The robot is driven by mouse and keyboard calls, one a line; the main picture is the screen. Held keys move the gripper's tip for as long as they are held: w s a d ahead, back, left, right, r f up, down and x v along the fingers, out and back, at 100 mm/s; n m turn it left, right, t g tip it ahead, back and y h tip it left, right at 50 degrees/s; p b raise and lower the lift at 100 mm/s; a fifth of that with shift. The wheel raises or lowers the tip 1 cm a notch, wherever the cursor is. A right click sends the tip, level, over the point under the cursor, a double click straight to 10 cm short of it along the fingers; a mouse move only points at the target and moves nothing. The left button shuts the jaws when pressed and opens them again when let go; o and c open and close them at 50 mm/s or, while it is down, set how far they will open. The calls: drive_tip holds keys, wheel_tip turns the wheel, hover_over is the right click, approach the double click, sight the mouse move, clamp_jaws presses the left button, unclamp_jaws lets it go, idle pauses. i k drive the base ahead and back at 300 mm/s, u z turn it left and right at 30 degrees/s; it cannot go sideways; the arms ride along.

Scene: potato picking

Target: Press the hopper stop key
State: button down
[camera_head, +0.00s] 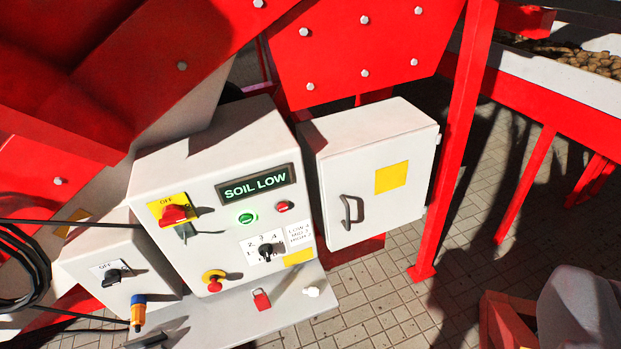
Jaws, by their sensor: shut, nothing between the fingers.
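A white control box (150,165) stands left of centre, with a lit display (252,187) reading "SOIL LOW". Below the display are a green button (246,218), which looks lit, and a small red button (283,207) to its right. A red mushroom button (212,282) on a yellow ring sits at the lower left of the face. No label reading "hopper stop" is legible, so I cannot tell which one is that key. A red rotary switch (173,214) on a yellow plate marked OFF and a black selector knob (265,251) are also on the face. My gripper is not in view.
A white cabinet (365,170) with a handle stands to the right. A smaller switch box (95,250) is at left, near black cables (30,265). A shelf (220,325) below holds a red padlock (261,299). Red posts (455,140) rise beyond; paving (385,300) is open at lower centre-right.

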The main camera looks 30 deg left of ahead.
sight(282, 208)
drive_tip(key=z, duration=0.05)
drive_tip(key=i, duration=0.65)
drive_tip(key=u, duration=2)
drive_tip(key=k, duration=0.6)
drive_tip(key=u, duration=0.2)
drive_tip(key=i, duration=0.6)
drive_tip(key=z, duration=0.1)
